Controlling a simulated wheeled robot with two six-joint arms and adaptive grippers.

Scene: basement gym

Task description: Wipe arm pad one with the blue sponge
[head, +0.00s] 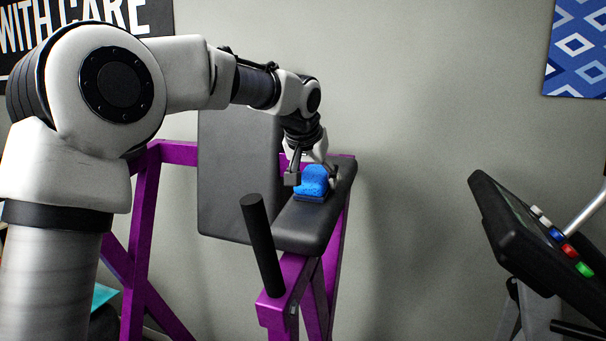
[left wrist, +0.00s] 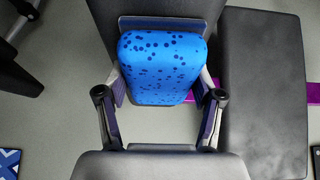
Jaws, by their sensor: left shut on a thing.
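The blue sponge (head: 314,178) has dark speckles and a darker layer underneath. It also shows in the left wrist view (left wrist: 163,68), between the two fingers. My left gripper (head: 308,176) is shut on it from both sides. The black arm pad (head: 305,226) sits on a purple frame, and the sponge is at its upper surface. I cannot tell for sure whether the sponge touches the pad. Part of the pad shows behind the sponge in the left wrist view (left wrist: 150,9). No label on the pad is visible. My right gripper is out of view.
A tall black back pad (head: 225,190) stands left of the arm pad. A black handle (head: 262,245) rises in front of it on the purple frame (head: 140,250). A black console (head: 520,235) with coloured buttons is at the right. Grey wall lies between.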

